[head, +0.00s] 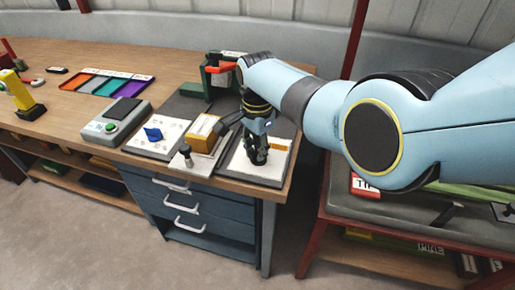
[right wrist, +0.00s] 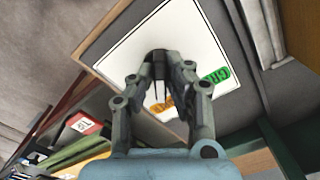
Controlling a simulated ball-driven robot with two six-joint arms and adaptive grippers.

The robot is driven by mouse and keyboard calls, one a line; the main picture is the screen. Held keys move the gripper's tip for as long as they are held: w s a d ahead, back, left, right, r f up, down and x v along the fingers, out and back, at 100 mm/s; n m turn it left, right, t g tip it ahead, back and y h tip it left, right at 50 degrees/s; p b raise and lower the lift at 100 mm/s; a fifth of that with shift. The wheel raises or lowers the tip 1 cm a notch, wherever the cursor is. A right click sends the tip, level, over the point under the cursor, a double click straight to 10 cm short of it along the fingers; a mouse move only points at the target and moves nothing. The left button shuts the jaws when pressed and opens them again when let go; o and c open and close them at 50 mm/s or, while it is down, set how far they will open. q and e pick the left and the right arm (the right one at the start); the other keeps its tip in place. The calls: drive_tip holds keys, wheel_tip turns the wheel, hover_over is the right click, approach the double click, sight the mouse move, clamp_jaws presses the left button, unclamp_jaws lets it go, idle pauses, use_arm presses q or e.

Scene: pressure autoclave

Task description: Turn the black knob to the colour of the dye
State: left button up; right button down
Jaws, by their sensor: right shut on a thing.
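A white dial panel (head: 262,172) with a dark border lies near the front right corner of the bench. My right gripper (head: 256,152) points down onto the panel. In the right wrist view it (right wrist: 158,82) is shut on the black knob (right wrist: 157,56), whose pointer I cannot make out. In the head view the gripper hides the knob. I cannot tell which thing is the dye. My left gripper is not in view.
Left of the panel stand a tan block (head: 203,134) on a white plate, a plate with a blue piece (head: 153,134) and a grey box with a green button (head: 111,127). A colour chart (head: 110,87) lies behind. A green and red device (head: 215,75) stands at the back.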

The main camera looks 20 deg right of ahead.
drive_tip(key=c, duration=1.3)
unclamp_jaws()
drive_tip(key=shift+c, duration=0.2)
drive_tip(key=shift+r, duration=0.1)
wheel_tip(320, 180, up, 12)
